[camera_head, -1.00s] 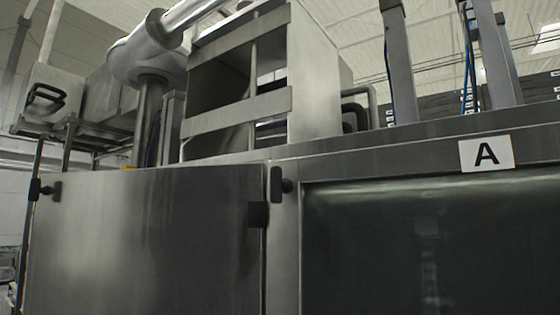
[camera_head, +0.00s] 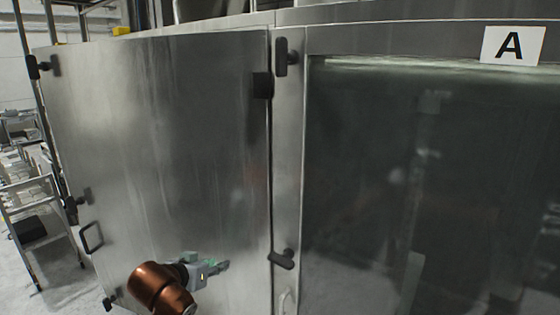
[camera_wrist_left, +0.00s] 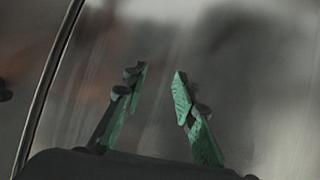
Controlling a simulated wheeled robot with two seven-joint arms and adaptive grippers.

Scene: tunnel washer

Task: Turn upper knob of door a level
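The panel marked with the letter A sign (camera_head: 513,45) is at the right of the head view. On the post at its left edge, the upper knob (camera_head: 282,57) is a dark handle standing upright. A lower dark knob (camera_head: 282,260) lies tilted, nearly level. My left gripper (camera_head: 222,267) is in front of the left steel door, low in the head view, left of the lower knob and well below the upper one. In the left wrist view its green-padded fingers (camera_wrist_left: 160,78) are apart with nothing between them. My right gripper is not in view.
The left steel door (camera_head: 160,130) has a black latch block (camera_head: 262,86) at its right edge and a loop handle (camera_head: 92,237) low on its left side. A shelf rack (camera_head: 35,205) stands at the far left.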

